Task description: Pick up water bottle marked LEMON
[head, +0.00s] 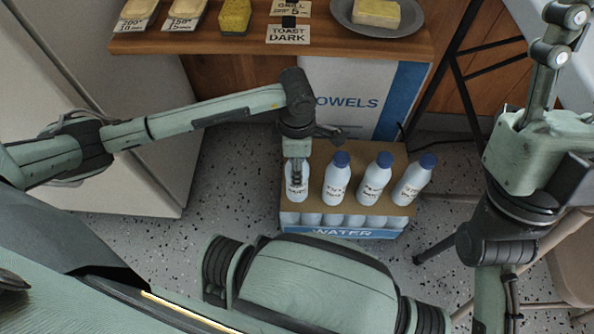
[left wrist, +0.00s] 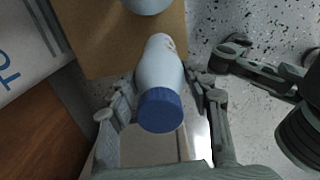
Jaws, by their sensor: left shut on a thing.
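Several white bottles with blue caps stand in a row on the cardboard top of a box marked WATER (head: 342,233). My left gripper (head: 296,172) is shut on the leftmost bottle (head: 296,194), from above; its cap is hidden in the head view. In the left wrist view this bottle (left wrist: 160,75), with its blue cap, lies between the two fingers (left wrist: 162,110). I cannot tell whether it touches the box top. Three other bottles, (head: 337,180), (head: 373,180) and (head: 411,183), stand to its right. The label writing is too small to read. My right gripper (head: 556,40) is at the upper right, away from the bottles.
A wooden counter (head: 200,44) behind holds sponges, a plate (head: 345,20) and cards, one reading TOAST DARK (head: 287,36). A TOWELS box (head: 340,75) stands below it. A pale cabinet (head: 120,110) is at left, a chair (head: 575,260) at right. Speckled floor (head: 160,250) is clear at left.

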